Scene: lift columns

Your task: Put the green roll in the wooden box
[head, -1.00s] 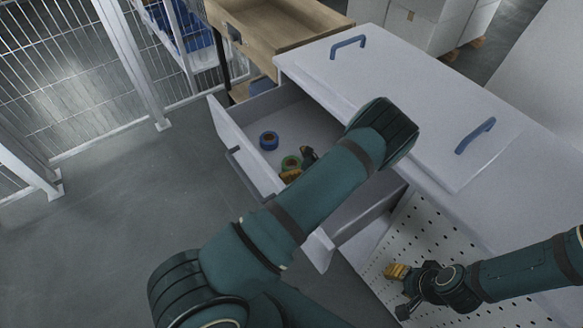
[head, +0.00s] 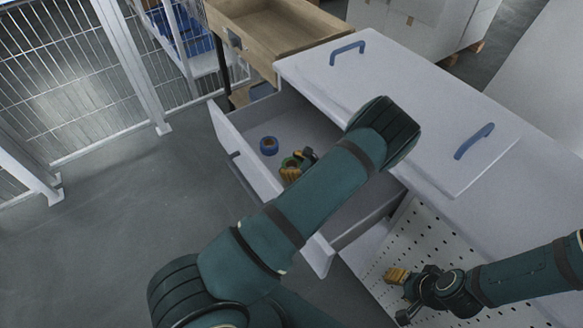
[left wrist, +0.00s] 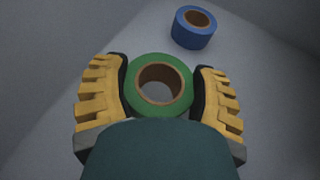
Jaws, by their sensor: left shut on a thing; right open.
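The green roll (left wrist: 161,68) lies between the two yellow fingers of my left gripper (left wrist: 162,92) in the left wrist view, and the gripper is shut on it. In the head view the green roll (head: 287,161) shows only in part beside my left gripper (head: 291,172), inside the open drawer. The wooden box (head: 268,47) is at the top of the head view, behind the drawer, open at the top and empty where I can see in. My right gripper (head: 398,276) is open and empty over the perforated panel at lower right.
A blue roll (head: 269,146) lies in the open drawer (head: 232,150); it also shows in the left wrist view (left wrist: 194,28). The white cabinet top (head: 400,85) has blue handles. A wire fence (head: 70,80) stands at left. Grey floor at left is clear.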

